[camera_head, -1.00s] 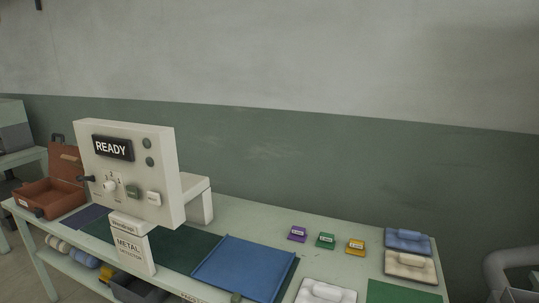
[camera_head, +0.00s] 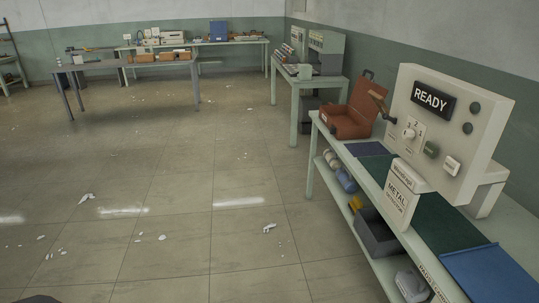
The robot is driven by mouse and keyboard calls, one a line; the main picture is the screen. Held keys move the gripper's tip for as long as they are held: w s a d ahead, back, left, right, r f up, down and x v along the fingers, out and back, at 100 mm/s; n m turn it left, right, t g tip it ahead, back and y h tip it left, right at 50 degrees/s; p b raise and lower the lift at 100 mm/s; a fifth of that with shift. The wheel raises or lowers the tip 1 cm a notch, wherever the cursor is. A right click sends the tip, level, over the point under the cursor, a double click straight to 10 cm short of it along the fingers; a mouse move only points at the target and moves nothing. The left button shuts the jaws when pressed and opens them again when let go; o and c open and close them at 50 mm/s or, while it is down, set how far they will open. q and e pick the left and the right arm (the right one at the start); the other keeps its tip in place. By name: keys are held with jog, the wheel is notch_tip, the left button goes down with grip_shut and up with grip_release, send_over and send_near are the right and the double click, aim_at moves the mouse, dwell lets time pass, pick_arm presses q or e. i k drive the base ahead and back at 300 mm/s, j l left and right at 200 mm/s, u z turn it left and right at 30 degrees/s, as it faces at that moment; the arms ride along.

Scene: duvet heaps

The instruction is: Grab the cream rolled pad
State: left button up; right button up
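A cream roll (camera_head: 331,160) lies at the far end of the lower shelf of the workbench, at the right of the head view. It is small and partly cut off from sight by the table edge. A blue roll (camera_head: 346,180) lies just nearer on the same shelf, with a yellow item (camera_head: 355,203) after it. I cannot tell whether the cream roll is a pad. Neither of my grippers is in view.
The workbench (camera_head: 341,152) carries a metal detector (camera_head: 435,135), an open brown case (camera_head: 347,118) and a blue tray (camera_head: 490,275). A grey bin (camera_head: 377,235) and a whitish object (camera_head: 411,285) sit below. The open floor (camera_head: 200,200) at left has scattered white scraps.

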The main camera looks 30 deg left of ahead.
aim_at(330, 155)
jog(key=u, duration=0.4)
jog(key=z, duration=0.25)
jog(key=i+j+z, duration=0.45)
jog(key=j+z, duration=0.2)
jog(key=i+j+z, duration=0.15)
jog(key=j+z, duration=0.15)
